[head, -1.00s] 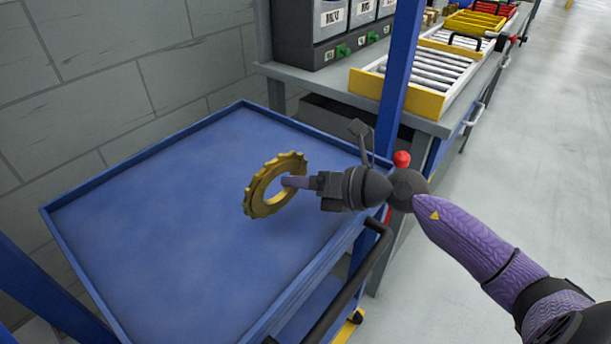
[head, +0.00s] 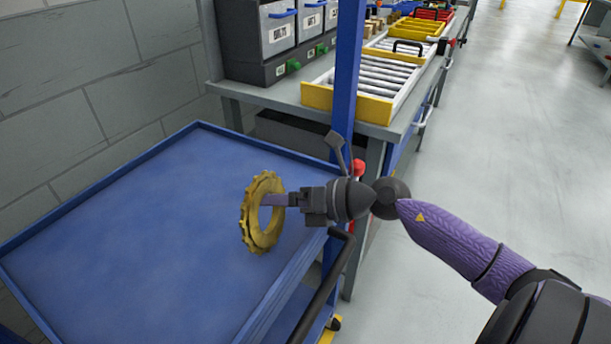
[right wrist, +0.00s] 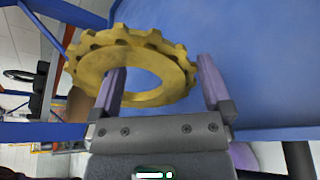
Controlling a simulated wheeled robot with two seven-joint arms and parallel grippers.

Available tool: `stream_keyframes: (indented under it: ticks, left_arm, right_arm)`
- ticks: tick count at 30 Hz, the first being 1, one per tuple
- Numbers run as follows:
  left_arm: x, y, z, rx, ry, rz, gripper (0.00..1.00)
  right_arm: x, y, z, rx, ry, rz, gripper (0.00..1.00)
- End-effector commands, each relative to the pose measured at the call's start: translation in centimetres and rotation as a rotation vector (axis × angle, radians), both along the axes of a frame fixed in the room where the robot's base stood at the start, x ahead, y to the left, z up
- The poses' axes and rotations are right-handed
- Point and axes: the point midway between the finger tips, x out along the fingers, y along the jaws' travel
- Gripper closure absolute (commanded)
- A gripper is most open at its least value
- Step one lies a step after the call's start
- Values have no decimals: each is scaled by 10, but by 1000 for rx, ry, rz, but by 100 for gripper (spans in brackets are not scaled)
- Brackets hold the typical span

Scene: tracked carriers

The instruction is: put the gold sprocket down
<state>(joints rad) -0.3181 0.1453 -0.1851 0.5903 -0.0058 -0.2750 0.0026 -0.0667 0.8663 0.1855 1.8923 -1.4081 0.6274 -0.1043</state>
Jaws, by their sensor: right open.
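The gold sprocket (head: 249,228) is a toothed ring standing steeply tilted over the blue tray top of the cart (head: 130,240), near its right side. I cannot tell whether its lower edge touches the tray. My right gripper (head: 270,199) reaches it from the right, with a purple finger at the ring's hole. In the right wrist view the sprocket (right wrist: 180,72) lies at the open fingers (right wrist: 162,64). One finger overlaps the hole and the other is outside the rim, with a gap beside it. My left gripper is not in view.
The cart's blue post (head: 347,70) and black handle (head: 325,285) stand close to my right arm. Behind is a grey workbench (head: 270,97) with bins and a yellow roller carrier (head: 347,103). The rest of the tray is bare.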

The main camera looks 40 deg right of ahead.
Motion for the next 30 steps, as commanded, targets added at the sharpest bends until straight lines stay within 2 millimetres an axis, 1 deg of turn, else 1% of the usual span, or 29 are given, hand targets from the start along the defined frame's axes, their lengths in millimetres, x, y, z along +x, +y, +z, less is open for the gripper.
stream_keyframes:
  ticks: [1, 4, 6, 9, 13, 19, 20, 21, 23, 24, 26, 27, 29, 30]
  left_arm:
    - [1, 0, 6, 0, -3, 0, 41]
    - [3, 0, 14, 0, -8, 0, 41]
    - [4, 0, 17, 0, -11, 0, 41]
    - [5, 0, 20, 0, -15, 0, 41]
    - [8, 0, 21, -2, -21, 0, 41]
    - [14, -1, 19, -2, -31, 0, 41]
    - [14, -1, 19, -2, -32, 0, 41]
    - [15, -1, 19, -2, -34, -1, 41]
    - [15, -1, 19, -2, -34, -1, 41]
    - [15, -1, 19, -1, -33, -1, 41]
    - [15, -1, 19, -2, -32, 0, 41]
    - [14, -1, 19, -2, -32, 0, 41]
    - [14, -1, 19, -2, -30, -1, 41]
    - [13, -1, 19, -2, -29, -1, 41]
  right_arm:
    - [-9, -6, 6, 1, 2, -1, 0]
    - [-26, -17, 13, 1, 2, -1, 0]
    - [-36, -24, 16, 2, 0, -1, 0]
    - [-46, -31, 19, 2, -1, 0, 0]
    - [-50, -35, 19, 0, -2, 0, 0]
    - [-50, -35, 18, 0, -2, 0, 0]
    - [-50, -35, 18, 0, -2, 0, 6]
    - [-50, -35, 18, 0, -2, 0, 15]
    - [-50, -35, 18, 0, -2, 0, 28]
    - [-50, -35, 18, 0, -2, 0, 36]
    - [-50, -34, 18, 0, -2, 0, 49]
    - [-50, -34, 18, 0, -2, 0, 57]
    - [-50, -35, 18, 0, -2, 0, 70]
    - [-50, -34, 18, 0, -2, 0, 78]
